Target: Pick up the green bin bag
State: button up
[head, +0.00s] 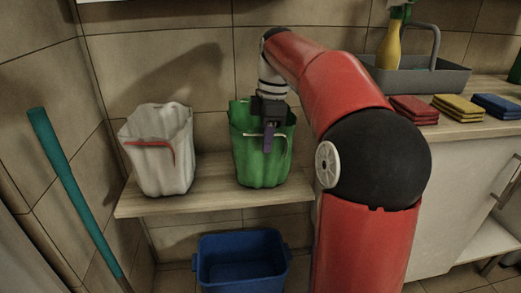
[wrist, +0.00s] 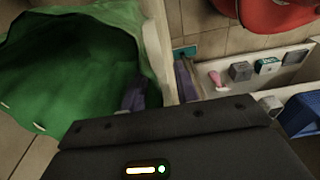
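The green bin bag (head: 250,160) stands open-topped on a wooden shelf, with a pale handle strip on its front. In the wrist view the bag (wrist: 70,60) fills the upper left, its mouth open. My gripper (head: 268,140) is at the bag's front rim, pointing down. In the wrist view my gripper (wrist: 160,88) is open, with one finger over the bag's inside and the other outside its wall. The wall lies between the fingers with a visible gap. The fingertips are partly hidden by the gripper body.
A white bin bag (head: 160,155) with a red strip stands left on the same shelf (head: 205,190). A blue bin (head: 243,262) sits below. A teal pole (head: 70,190) leans at left. A grey caddy (head: 415,78) and folded cloths (head: 458,107) lie on the right counter.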

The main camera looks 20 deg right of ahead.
grip_shut()
dwell(0.4)
